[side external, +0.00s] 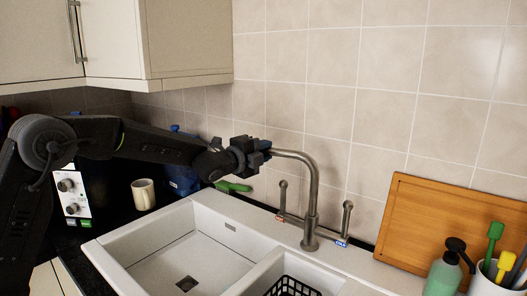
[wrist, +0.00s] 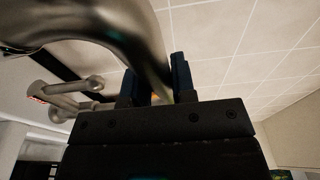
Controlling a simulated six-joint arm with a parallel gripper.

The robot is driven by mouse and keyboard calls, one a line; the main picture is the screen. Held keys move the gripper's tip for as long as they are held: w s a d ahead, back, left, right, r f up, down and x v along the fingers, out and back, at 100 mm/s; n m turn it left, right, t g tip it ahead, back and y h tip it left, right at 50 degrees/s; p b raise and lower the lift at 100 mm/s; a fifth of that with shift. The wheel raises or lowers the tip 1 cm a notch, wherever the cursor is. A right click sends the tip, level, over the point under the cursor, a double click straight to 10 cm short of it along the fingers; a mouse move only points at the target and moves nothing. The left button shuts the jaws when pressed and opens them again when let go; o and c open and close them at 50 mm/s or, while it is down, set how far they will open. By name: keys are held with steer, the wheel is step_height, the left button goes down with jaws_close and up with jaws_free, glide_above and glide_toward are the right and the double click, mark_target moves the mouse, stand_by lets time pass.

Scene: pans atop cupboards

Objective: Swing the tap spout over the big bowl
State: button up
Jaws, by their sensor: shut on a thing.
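The brushed-metal tap (side external: 312,200) stands behind the sink, its curved spout (side external: 292,155) reaching left from the post. My gripper (side external: 262,148) is shut on the spout's free end. In the wrist view the spout (wrist: 110,25) curves down between the two fingers of my gripper (wrist: 155,85); its outlet is hidden by the gripper. The big bowl (side external: 190,250) is the left, white basin with a dark drain, and it is empty. The spout end appears above and behind the big bowl's back right rim; I cannot tell whether it is over the bowl.
The smaller bowl at right holds a black basket (side external: 290,287). A wooden board (side external: 440,225) leans on the tiled wall, with a green soap bottle (side external: 442,275) and a brush holder (side external: 487,280) before it. A cream mug (side external: 143,195) stands left. Cupboards (side external: 190,40) hang above.

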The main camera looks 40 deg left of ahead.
jaws_close()
steer(key=shift+s+y, duration=0.15)
steer(key=shift+y, duration=0.25)
steer(key=shift+s+d+f+n+y, duration=0.1)
steer(key=shift+s+d+n+y, duration=0.25)
steer(key=shift+s+n+y, duration=0.4)
steer(key=shift+s+d+n+y, duration=0.3)
steer(key=shift+s+n+y, duration=0.25)
steer(key=shift+y, duration=0.4)
steer(key=shift+s+d+n+g+y, duration=0.15)
steer(key=shift+s+d+n+y, duration=0.3)
steer(key=shift+y, duration=0.35)
steer(key=shift+s+d+n+g+y, duration=0.25)
steer(key=shift+s+n+y, duration=0.3)
steer(key=shift+y, duration=0.25)
steer(key=shift+s+d+n+g+y, duration=0.1)
steer(key=shift+s+d+n+y, duration=0.3)
steer(key=shift+s+y, duration=0.3)
steer(key=o, duration=0.6)
jaws_free()
steer(key=shift+o, duration=0.2)
